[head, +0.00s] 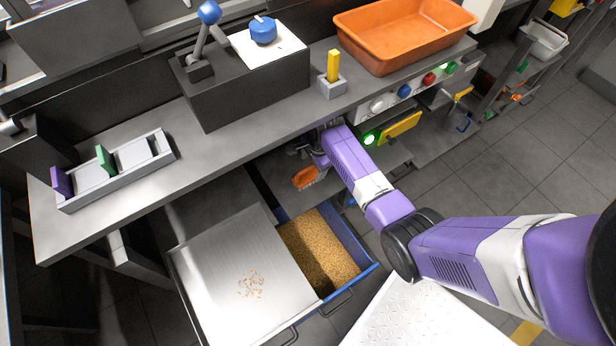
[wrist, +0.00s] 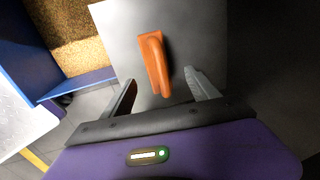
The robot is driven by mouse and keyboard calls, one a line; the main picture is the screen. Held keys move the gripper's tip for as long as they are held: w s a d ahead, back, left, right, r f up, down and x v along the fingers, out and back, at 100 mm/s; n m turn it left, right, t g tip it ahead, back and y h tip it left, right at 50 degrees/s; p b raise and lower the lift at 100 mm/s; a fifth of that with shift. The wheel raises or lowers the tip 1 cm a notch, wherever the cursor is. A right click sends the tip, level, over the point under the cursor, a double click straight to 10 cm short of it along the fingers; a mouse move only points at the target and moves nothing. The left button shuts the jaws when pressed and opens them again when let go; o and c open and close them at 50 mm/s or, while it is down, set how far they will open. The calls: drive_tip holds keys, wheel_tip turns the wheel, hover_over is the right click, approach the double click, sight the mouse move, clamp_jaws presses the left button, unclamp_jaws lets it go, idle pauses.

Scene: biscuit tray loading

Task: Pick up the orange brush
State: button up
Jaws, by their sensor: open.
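The orange brush (head: 306,177) lies on a grey surface under the counter, behind the open drawer in the head view. In the wrist view the orange brush (wrist: 155,62) lies on the pale grey surface, roughly upright in the picture. My gripper (wrist: 162,86) is open, with one finger on each side of the brush's lower end as seen; I cannot tell how far above the brush the fingers are. In the head view my gripper (head: 308,150) reaches in under the counter edge, and its fingers are mostly hidden.
The open drawer has a blue-walled bin (head: 362,256) of brown grains and a metal tray (head: 215,285) with scattered crumbs. The counter (head: 240,140) overhangs the brush. An orange tub (head: 400,62), a yellow block (head: 333,66) in a holder and a lever box (head: 235,92) stand on it.

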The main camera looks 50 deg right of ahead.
sight(311, 175)
drive_tip(key=f+b, duration=0.1)
drive_tip(key=f, duration=0.1)
drive_tip(key=f+b, duration=0.1)
drive_tip(key=f, duration=0.1)
drive_tip(key=f+b, duration=0.1)
drive_tip(key=f, duration=0.1)
drive_tip(key=shift+w+d+f, duration=0.1)
drive_tip(key=shift+w+f, duration=0.2)
clamp_jaws()
